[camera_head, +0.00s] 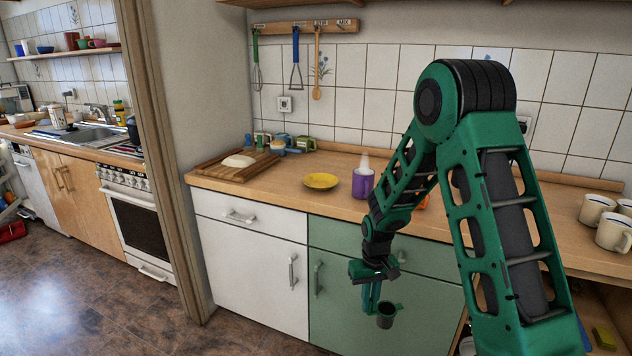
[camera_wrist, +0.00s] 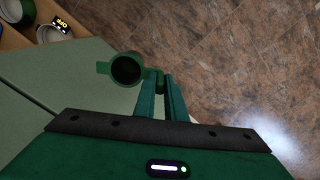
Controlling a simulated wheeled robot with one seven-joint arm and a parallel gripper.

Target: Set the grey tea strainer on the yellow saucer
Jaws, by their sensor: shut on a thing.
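The yellow saucer (camera_head: 321,181) lies on the wooden counter, left of the purple cup, and its top looks empty. My gripper (camera_head: 373,304) hangs low in front of the green cabinet door, below counter height and in front of the saucer's level. The strainer is over the floor, clear of the counter.
A steaming purple cup (camera_head: 363,183) stands right of the saucer, close to my arm. A cutting board (camera_head: 215,172) with dough is at the left. White mugs (camera_head: 613,232) stand at the right. An orange thing (camera_head: 422,202) is partly hidden behind my arm. The counter's front-left stretch is bare.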

